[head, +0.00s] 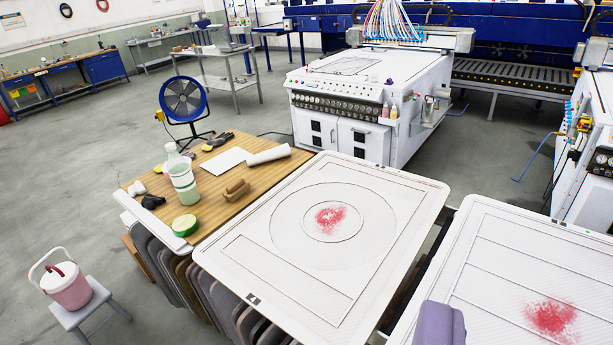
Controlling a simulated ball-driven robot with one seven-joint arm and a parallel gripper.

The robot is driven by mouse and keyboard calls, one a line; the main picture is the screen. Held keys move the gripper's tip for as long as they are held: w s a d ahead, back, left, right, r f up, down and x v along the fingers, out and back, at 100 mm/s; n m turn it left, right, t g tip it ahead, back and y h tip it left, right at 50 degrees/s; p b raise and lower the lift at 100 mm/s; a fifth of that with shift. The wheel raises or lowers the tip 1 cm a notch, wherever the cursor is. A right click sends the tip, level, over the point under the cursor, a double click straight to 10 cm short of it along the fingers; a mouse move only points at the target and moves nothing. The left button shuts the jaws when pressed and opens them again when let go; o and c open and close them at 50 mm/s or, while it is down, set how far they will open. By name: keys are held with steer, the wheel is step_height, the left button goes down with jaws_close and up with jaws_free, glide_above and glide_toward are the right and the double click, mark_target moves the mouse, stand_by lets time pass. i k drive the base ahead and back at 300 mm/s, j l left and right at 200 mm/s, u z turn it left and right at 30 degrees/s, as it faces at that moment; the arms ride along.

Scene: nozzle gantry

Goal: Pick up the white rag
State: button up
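A small crumpled white thing (137,188), which looks like the white rag, lies near the left edge of the wooden tabletop (215,205). It sits beside a crumpled black thing (152,202) and left of a pale green bottle (182,178). At this size I cannot be sure it is cloth. A rounded lavender part (438,326) at the bottom edge, right of centre, seems to be mine. It is far from the white thing, in front of the pale panels. No fingertips can be made out, so I cannot tell whether my gripper is open or shut.
The tabletop also holds a white sheet (226,160), a white roll (268,155), a brown brush (237,188) and a green-rimmed round thing (185,225). A stool (90,305) bears a pink bucket (67,287).

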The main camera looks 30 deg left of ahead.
mark_target(137, 189)
steer(key=u, duration=1.65)
steer(key=z, duration=1.8)
steer(key=u, duration=1.8)
steer(key=i+j+u, duration=0.1)
steer(key=i+u, duration=0.3)
steer(key=i, duration=0.75)
